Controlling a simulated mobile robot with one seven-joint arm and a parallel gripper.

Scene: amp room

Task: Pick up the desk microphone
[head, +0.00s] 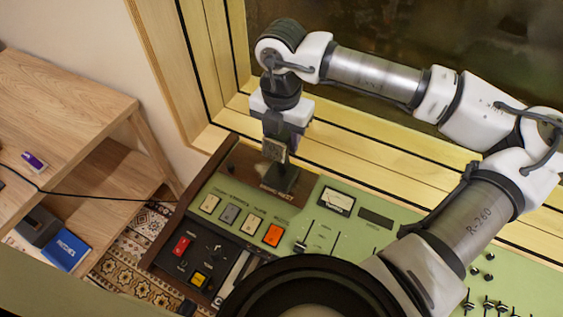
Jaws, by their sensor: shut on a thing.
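The desk microphone (284,179) is at the far left part of the green console (330,165), with a dark block-like base and a lighter metallic upper part. My gripper (275,146) points down over it and is shut on its upper part. The fingers and the gripper body hide some of the microphone. I cannot tell whether its base touches the console top.
The console has coloured buttons, a meter (336,200), sliders and a raised wooden side (190,205). A yellow wooden window frame (350,148) rises close behind. A wooden shelf (75,105) with a cable stands at left. A blue box (66,250) lies below.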

